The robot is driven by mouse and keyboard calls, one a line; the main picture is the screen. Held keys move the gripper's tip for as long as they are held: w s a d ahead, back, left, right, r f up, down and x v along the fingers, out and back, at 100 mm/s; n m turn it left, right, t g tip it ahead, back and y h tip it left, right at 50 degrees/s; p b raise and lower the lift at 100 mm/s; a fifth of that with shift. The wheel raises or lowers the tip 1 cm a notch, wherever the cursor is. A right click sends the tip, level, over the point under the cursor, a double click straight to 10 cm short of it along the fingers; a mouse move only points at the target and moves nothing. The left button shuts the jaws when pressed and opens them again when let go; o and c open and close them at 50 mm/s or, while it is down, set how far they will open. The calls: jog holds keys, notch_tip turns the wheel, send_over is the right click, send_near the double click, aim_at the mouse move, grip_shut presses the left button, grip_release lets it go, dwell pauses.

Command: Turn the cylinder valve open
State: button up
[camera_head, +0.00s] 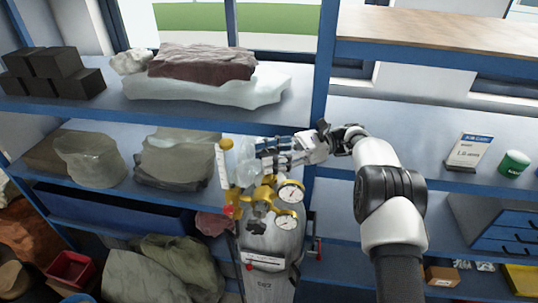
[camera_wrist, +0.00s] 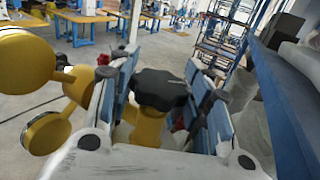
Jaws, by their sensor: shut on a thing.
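The grey gas cylinder (camera_head: 270,262) stands upright in front of the shelves, with a yellow brass regulator (camera_head: 262,193) and two round gauges on top. In the wrist view, the black lobed valve knob (camera_wrist: 160,88) sits on a yellow stem (camera_wrist: 149,128) between my two blue-padded fingers. My gripper (camera_head: 268,154) reaches in from the right above the regulator, shut on the knob. It also shows in the wrist view (camera_wrist: 163,98). The knob is not clear in the head view, where my fingers cover that spot. How far it is turned cannot be told.
A clear tube with a yellow cap (camera_head: 226,160) stands just left of my fingers. In the wrist view, yellow gauge backs (camera_wrist: 28,62) sit left of my fingers.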

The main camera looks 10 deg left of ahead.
aim_at(269, 154)
jog(key=o, duration=1.1)
notch_tip(269, 154, up, 10)
jog(key=shift+r, duration=0.1)
